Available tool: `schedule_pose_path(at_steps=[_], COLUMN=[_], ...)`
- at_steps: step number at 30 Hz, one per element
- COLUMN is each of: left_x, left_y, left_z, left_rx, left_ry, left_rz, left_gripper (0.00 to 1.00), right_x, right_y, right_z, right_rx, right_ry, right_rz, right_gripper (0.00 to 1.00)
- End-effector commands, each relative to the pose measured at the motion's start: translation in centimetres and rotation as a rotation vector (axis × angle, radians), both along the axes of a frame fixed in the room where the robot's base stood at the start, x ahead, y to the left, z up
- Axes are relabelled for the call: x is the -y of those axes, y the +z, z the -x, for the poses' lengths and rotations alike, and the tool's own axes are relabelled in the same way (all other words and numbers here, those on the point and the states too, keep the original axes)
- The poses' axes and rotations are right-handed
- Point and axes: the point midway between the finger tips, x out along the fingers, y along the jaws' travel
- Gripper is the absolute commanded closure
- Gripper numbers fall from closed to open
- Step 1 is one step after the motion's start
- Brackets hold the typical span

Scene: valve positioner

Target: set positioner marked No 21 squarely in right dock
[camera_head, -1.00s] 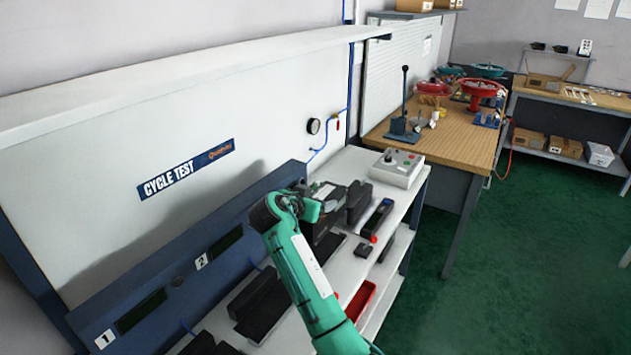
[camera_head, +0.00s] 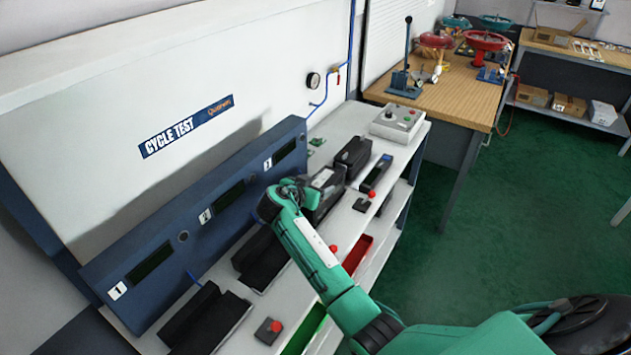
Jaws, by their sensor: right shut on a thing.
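The back panel of the bench carries number plates 1, 2 and 3, with plate 3 (camera_head: 268,163) at the right. My right gripper (camera_head: 303,190) is in front of plate 3, mostly hidden behind its own wrist. It is shut on a dark box-shaped positioner (camera_head: 326,194) with a pale top face. The positioner is at the right dock; the arm hides the dock bed, so I cannot tell whether it touches or is square. Its marking is too small to read. My left gripper is out of view.
Black docks 1 (camera_head: 208,318) and 2 (camera_head: 262,262) look empty. A black block (camera_head: 352,157) and a dark flat device (camera_head: 377,172) lie right of the positioner. A control box (camera_head: 398,122) stands beyond. A red bin (camera_head: 358,252) sits below the shelf edge.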

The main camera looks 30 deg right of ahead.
Motion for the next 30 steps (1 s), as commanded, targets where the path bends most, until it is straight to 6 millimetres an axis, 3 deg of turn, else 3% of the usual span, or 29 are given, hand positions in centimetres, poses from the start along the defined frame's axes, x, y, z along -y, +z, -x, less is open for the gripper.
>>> schedule_pose_path(at_steps=[5,6,9,20,30], left_x=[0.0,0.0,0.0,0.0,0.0], left_y=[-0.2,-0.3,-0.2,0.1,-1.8], left_z=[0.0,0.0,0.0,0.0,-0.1], left_rx=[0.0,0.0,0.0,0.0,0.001], left_ry=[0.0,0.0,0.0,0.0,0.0], left_rz=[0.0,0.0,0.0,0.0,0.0], left_gripper=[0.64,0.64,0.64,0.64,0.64], right_x=[0.0,0.0,0.0,-0.1,-5.2], right_y=[0.2,-0.2,-0.1,0.2,2.2], right_z=[-0.1,0.0,0.0,0.0,3.0], right_rx=[0.006,0.0,0.0,0.0,0.003], right_ry=[0.001,0.0,0.0,0.001,0.001], right_rz=[0.003,0.0,0.0,0.0,-0.004], right_gripper=[1.0,0.31,0.11,0.11,0.11])
